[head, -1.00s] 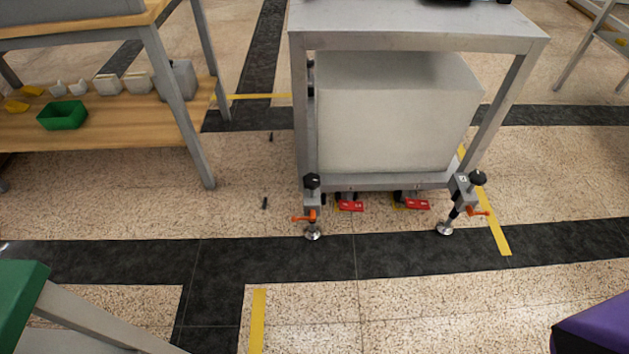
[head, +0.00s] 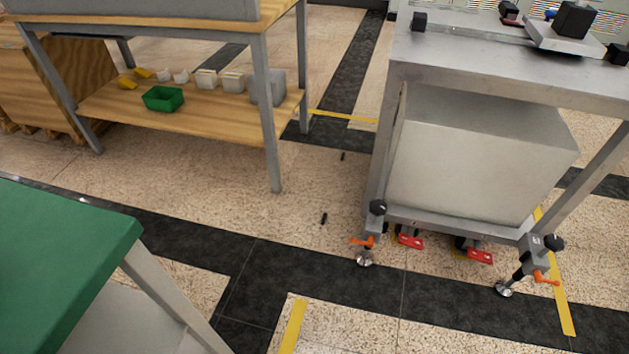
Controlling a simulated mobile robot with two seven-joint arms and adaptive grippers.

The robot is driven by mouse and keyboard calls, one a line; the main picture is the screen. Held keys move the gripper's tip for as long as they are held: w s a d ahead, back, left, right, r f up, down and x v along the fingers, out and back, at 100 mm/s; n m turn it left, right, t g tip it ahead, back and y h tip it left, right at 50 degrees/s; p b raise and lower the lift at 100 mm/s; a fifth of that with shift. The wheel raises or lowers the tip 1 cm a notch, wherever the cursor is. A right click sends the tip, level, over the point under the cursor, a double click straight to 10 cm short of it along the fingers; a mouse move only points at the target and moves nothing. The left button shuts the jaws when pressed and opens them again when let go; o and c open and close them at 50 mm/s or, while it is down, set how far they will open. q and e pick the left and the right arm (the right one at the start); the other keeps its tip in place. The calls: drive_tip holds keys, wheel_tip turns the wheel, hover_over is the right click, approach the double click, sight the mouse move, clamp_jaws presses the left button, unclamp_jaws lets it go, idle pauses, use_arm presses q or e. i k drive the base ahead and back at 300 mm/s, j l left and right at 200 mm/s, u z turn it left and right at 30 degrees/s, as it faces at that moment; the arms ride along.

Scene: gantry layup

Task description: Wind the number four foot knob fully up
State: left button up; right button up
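A grey metal gantry stand (head: 480,68) stands at the right. A foot with a black knob (head: 377,207) and an orange lever (head: 362,242) is on its near left leg. Its round metal pad (head: 365,260) is at the floor. Another foot with a black knob (head: 554,243), an orange lever (head: 545,278) and a pad (head: 504,289) is on the near right leg. The foot numbers are too small to read, so I cannot tell which is number four. Neither of my grippers is in view.
Red caster pedals (head: 411,242) and (head: 480,257) sit under the stand's front edge. A green-topped table (head: 60,250) fills the lower left. A wooden workbench with a lower shelf (head: 200,126) stands at the back left. Small dark pegs (head: 324,219) lie on the open floor between.

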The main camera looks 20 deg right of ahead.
sight(379, 207)
drive_tip(key=l+u, duration=0.2)
drive_tip(key=l, duration=0.15)
drive_tip(key=k+l+u, duration=0.2)
drive_tip(key=l, duration=0.15)
drive_tip(key=l+u, duration=0.2)
drive_tip(key=k+l, duration=0.15)
drive_tip(key=l, duration=0.25)
drive_tip(key=k+l+u, duration=0.1)
drive_tip(key=l, duration=0.3)
drive_tip(key=k+l, duration=0.15)
drive_tip(key=l, duration=0.2)
drive_tip(key=i+l, duration=0.25)
drive_tip(key=i+u, duration=0.05)
drive_tip(key=i, duration=0.1)
